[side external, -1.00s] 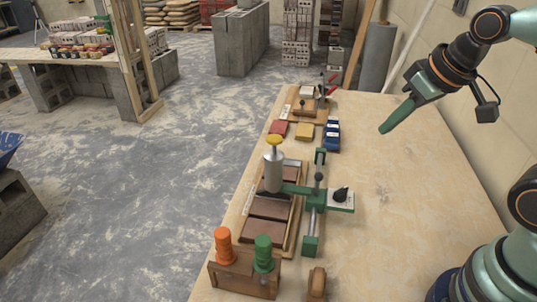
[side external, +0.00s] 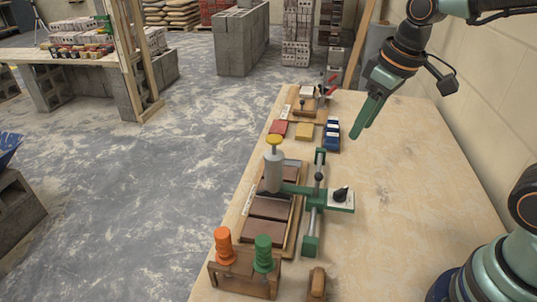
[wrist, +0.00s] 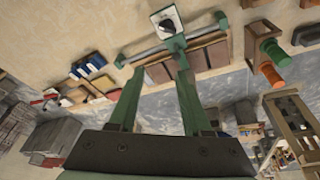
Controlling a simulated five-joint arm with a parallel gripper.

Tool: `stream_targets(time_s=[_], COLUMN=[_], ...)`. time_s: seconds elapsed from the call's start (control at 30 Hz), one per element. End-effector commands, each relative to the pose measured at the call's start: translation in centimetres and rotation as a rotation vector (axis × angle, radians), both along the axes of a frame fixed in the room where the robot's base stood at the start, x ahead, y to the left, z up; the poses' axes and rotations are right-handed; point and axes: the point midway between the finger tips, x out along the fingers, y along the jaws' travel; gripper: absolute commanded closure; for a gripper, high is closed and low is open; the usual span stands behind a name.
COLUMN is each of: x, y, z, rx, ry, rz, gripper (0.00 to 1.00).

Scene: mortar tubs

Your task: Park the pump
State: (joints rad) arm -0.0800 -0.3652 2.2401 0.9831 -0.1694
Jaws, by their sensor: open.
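The likely pump is a grey cylinder (side external: 273,172) with a yellow knob, upright over a wooden tray of dark brown blocks (side external: 268,207). A green cross-arm (side external: 299,190) joins it to a green-ended rail (side external: 311,225) and a pale plate with a black dial (side external: 341,197). The dial plate also shows in the wrist view (wrist: 167,19), with the brown blocks (wrist: 158,73) below it; the cylinder is not clear there. My gripper (side external: 357,135) is open and empty, above the table and apart from the pump, towards the back right.
A wooden stand with an orange handle (side external: 223,246) and a green handle (side external: 263,252) is at the tray's near end. Red (side external: 278,127), yellow (side external: 304,131) and blue (side external: 332,134) pieces lie beyond the pump. The right part of the tabletop (side external: 420,190) is clear.

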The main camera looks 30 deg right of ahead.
Motion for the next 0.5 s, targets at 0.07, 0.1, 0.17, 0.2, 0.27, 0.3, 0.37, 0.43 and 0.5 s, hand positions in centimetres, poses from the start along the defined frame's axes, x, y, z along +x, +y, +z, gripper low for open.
stream_targets(time_s=[0.07, 0.1, 0.17, 0.2, 0.27, 0.3, 0.37, 0.43, 0.5], x=[1.2, 1.8, 2.6, 3.1, 3.7, 4.1, 4.5, 4.9, 5.1], y=[0.9, 1.4, 2.0, 2.4, 3.0, 3.3, 3.8, 4.2, 4.4], z=[-0.9, -1.3, -2.1, -2.6, -3.3, -3.8, -4.4, -5.0, -5.4], rx=[-0.017, -0.024, -0.036, -0.042, -0.051, -0.055, -0.062, -0.066, -0.068], ry=[0.062, 0.090, 0.128, 0.153, 0.187, 0.208, 0.233, 0.254, 0.268], rz=[0.067, 0.101, 0.150, 0.181, 0.223, 0.248, 0.281, 0.309, 0.327], gripper=[0.51, 0.51, 0.51, 0.51, 0.51, 0.51, 0.51, 0.51, 0.51])
